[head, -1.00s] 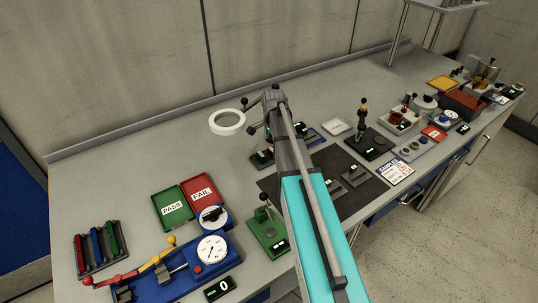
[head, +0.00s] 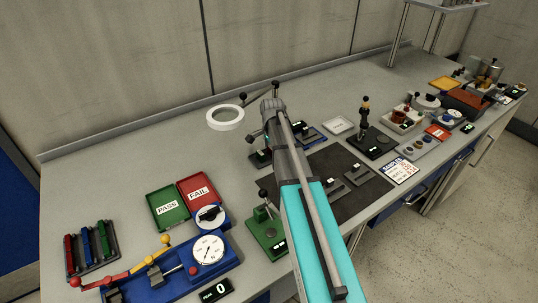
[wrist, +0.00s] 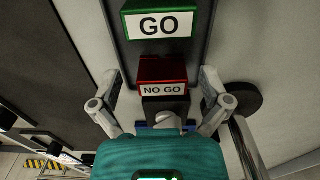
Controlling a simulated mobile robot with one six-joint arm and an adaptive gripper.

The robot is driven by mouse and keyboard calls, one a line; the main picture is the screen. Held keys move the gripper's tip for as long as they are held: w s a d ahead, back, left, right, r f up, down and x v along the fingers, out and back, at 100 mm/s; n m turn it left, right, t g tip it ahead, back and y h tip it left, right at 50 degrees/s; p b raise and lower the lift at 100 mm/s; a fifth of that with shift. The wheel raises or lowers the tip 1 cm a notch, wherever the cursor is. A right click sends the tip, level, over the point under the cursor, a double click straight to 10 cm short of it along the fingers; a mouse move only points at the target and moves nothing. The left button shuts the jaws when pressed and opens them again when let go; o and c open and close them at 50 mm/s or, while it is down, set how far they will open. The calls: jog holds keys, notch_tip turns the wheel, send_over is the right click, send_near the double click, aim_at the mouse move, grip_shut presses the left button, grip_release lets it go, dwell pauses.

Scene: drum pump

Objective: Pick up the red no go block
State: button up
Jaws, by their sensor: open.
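The red NO GO block (wrist: 162,72) is in the middle of the wrist view, its white label facing the camera. My gripper (wrist: 160,84) is open, with one finger to the left of the red block and one to the right. Gaps show between the fingers and the block. The green GO block (wrist: 160,24) sits just beyond it on the same dark holder (wrist: 128,52). In the head view my arm's end hides much of this spot, and I cannot make out the red block there.
In the head view a white ring (head: 225,118) stands left of my arm's end. A green PASS tray (head: 167,209) and a red FAIL tray (head: 203,191) lie nearer on the left. A black mat (head: 335,205) lies right of my arm. The back left of the bench is clear.

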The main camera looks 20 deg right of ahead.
dwell(0.4)
jog(key=c, duration=1.2)
jog(key=shift+r, duration=0.15)
jog(key=shift+c, duration=0.2)
jog(key=shift+r+p, duration=0.95)
jog(key=shift+p, duration=0.1)
jog(key=s+d+r+p, duration=0.1)
jog(key=s+r+p, duration=1)
jog(key=s, duration=0.3)
jog(key=shift+d, duration=0.3)
jog(key=shift+r, duration=0.1)
jog(key=shift+r+p, duration=1.35)
jog(key=shift+p, duration=0.15)
